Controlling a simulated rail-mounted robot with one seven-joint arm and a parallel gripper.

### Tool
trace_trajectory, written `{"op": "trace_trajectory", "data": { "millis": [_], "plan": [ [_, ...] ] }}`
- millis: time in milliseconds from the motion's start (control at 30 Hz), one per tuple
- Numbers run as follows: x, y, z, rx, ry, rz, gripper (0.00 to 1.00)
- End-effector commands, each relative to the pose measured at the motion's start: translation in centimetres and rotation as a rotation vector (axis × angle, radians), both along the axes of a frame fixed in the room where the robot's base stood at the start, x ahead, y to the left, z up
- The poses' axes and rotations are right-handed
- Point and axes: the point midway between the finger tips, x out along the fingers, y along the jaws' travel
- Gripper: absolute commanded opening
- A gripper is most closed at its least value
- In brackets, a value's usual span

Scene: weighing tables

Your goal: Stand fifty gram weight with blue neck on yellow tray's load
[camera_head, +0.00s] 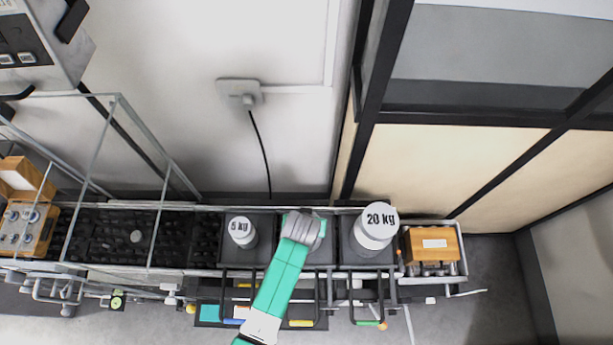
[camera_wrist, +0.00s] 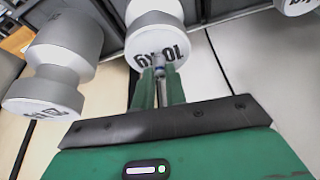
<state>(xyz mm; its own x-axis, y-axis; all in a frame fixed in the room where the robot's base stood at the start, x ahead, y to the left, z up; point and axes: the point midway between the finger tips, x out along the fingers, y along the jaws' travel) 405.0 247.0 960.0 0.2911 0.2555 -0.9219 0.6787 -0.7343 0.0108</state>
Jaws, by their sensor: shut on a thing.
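My gripper (camera_wrist: 160,85) is shut on a small metal weight (camera_wrist: 159,62) with a bit of blue on it, in the wrist view. The held weight is in front of the marked top of the 10 kg weight (camera_wrist: 154,13), near its rim. I cannot tell whether they touch. In the head view my arm covers the gripper, the small weight and most of the middle load. A yellow handle (camera_head: 301,323) shows below the middle tray, between a blue and a green one.
The 5 kg weight (camera_head: 243,232) stands left of my arm and the 20 kg weight (camera_head: 374,230) stands close on the right. A wooden box (camera_head: 433,243) is at the right end. Another wooden holder (camera_head: 22,232) with several small weights is at the far left.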

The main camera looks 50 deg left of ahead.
Motion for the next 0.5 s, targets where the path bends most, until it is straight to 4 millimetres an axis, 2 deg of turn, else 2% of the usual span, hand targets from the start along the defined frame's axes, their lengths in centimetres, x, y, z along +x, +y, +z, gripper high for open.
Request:
{"op": "trace_trajectory", "data": {
  "millis": [300, 333, 433, 500],
  "plan": [
    [0.04, 0.02, -0.34, 0.001, -0.001, 0.0, 0.0],
    [0.04, 0.03, -0.34, 0.001, -0.001, 0.0, 0.15],
    [0.04, 0.03, -0.25, 0.001, -0.001, 0.0, 0.35],
    [0.03, 0.02, -0.24, 0.001, -0.001, 0.0, 0.35]
  ]
}}
